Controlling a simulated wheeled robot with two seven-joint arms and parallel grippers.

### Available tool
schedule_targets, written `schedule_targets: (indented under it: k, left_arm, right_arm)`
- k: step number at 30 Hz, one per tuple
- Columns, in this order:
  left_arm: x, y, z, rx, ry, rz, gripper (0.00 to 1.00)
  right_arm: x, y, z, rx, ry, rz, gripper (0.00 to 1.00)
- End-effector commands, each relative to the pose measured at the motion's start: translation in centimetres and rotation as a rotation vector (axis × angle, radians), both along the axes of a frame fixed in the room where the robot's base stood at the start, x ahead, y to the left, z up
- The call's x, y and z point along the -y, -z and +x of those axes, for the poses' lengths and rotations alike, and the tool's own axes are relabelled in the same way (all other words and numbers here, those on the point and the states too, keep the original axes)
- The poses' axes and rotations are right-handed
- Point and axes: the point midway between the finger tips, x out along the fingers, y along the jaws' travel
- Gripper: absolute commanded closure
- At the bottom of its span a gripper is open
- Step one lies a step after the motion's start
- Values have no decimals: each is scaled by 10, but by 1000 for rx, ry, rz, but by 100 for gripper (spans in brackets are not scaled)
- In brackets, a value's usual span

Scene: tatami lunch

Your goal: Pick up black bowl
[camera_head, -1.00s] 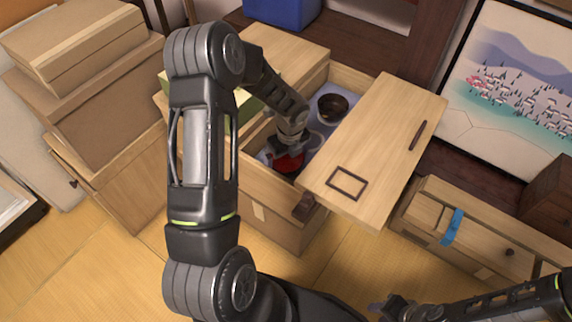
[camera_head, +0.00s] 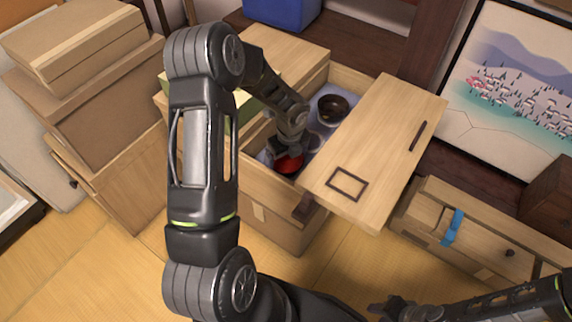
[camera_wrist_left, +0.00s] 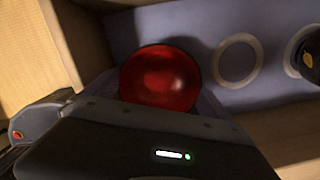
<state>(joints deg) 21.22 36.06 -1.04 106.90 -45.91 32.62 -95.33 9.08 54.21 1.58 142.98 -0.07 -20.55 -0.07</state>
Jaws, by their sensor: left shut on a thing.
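A bowl with a glossy red inside and a dark rim (camera_head: 289,164) is in the open wooden box, near its front corner. It also shows in the left wrist view (camera_wrist_left: 160,78), just beyond my gripper. My left gripper (camera_head: 286,153) reaches down into the box and is shut on this bowl's edge; the fingertips are mostly hidden. A second, dark bowl (camera_head: 333,107) stands at the back of the box, apart from my gripper. Part of a black thing with a gold mark (camera_wrist_left: 311,60) shows at the wrist view's right edge. My right gripper (camera_head: 391,309) is low at the right, its jaws unclear.
The box's wooden walls (camera_head: 262,188) stand close around my left gripper. A wooden lid (camera_head: 385,150) juts over the box's right side. Pale rings (camera_wrist_left: 238,60) mark the lined floor. A low cabinet (camera_head: 480,235) stands at right. Tatami (camera_head: 100,270) is clear at front left.

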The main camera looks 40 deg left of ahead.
Motion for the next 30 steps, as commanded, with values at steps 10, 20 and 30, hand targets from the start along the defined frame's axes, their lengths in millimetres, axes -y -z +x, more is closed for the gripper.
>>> schedule_targets:
  k: [10, 20, 30]
  left_arm:
    - [0, -7, 1, 1, 0, 1, 50]
    - [-1, -63, 1, 4, -1, 2, 50]
    - [0, -101, 0, 1, 0, 0, 50]
  right_arm:
    - [0, -2, 0, 0, 0, 0, 68]
    - [0, -18, 0, 0, -1, 0, 68]
    - [0, -25, 0, 1, -2, 0, 68]
